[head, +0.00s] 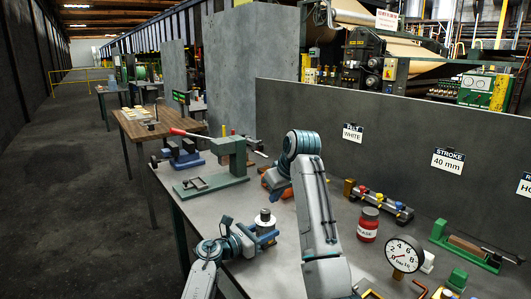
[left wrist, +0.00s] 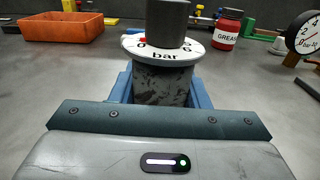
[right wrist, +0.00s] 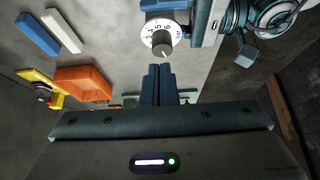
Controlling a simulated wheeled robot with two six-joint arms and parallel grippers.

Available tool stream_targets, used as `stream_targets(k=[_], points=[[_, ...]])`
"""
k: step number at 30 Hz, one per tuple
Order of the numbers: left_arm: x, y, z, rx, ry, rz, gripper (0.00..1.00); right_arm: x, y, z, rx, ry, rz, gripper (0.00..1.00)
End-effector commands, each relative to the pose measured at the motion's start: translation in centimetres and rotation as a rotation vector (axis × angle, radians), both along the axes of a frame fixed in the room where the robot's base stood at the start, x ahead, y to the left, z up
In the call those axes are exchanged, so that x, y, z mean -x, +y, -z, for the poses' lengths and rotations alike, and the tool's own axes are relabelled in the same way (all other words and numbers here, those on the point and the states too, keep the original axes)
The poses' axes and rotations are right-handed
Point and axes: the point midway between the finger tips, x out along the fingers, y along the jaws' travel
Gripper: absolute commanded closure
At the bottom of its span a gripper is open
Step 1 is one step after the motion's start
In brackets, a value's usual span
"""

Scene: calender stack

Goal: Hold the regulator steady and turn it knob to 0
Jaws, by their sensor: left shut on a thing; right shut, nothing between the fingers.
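The grey knob (left wrist: 168,14) rises above the dial; a red mark shows near the 0. The right wrist view shows the knob (right wrist: 163,50) and dial (right wrist: 152,32) from above. My right gripper (right wrist: 158,75) is shut and empty, its fingertips apart from the knob.
An orange bin (left wrist: 62,34) lies behind the regulator. A red grease jar (head: 368,224) and a round gauge (head: 403,254) stand to the right. A green press (head: 232,155) stands at the back left. Bare bench surrounds the regulator.

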Motion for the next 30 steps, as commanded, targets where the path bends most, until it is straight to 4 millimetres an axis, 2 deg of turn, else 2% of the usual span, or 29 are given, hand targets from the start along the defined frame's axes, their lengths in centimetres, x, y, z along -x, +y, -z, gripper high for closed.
stream_targets(k=[3, 7, 21, 30], points=[[0.0, 0.0, 0.0, 0.001, 0.001, 0.000, 0.97, 0.2, 0.7, -1.0, -0.001, -0.001, -0.002, 1.00], [0.0, 0.0, 0.0, 0.001, 0.001, 0.000, 0.97, 0.2, 0.6, -0.4, -0.001, 0.002, -0.001, 1.00], [0.0, 0.0, 0.0, 0.000, 0.000, 0.000, 0.97, 0.2, 0.6, 4.9, 0.000, 0.001, 0.000, 1.00], [0.0, 0.0, 0.0, 0.000, 0.000, 0.000, 0.97, 0.2, 0.6, 6.1, 0.000, -0.001, -0.001, 1.00]])
